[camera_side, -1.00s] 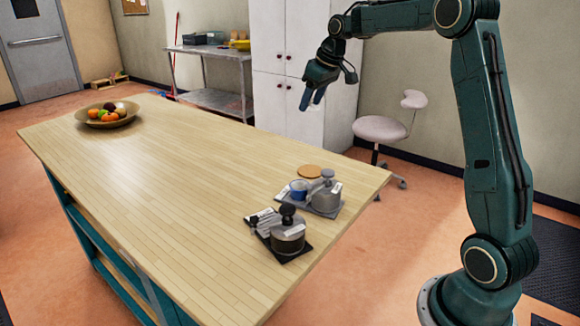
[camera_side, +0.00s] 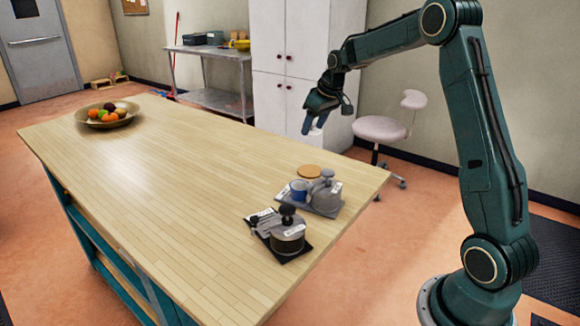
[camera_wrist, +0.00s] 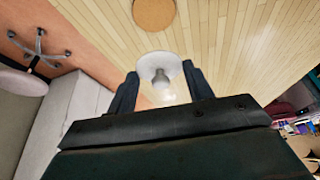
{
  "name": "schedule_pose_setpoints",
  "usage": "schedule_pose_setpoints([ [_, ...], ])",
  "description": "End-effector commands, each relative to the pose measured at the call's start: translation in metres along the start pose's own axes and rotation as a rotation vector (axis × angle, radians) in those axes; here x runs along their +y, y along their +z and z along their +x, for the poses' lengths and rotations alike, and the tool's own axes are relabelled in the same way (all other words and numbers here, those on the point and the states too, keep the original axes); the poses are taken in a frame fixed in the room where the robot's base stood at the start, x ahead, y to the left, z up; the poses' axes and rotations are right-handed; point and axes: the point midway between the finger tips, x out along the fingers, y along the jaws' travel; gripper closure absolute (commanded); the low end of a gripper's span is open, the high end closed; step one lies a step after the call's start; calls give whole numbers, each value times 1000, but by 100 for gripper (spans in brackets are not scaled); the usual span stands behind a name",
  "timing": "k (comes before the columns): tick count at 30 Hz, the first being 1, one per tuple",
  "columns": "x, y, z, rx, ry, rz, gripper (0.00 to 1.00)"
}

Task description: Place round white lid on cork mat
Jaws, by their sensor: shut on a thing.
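My gripper (camera_side: 313,122) is in the air above the far right edge of the table in the side view.
A darker pot (camera_side: 288,236) sits on a black tray nearer. A fruit bowl (camera_side: 107,115) is at the far left. The table's middle is clear.

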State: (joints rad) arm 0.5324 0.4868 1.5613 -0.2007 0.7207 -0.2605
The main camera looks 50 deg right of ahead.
Motion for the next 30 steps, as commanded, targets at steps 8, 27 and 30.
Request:
schedule_pose_setpoints([
  [8, -1, 21, 49, -3, -1, -1, 70],
  [27, -1, 36, 86, -3, -1, -1, 70],
  [30, -1, 41, 98, -3, -1, -1, 70],
])
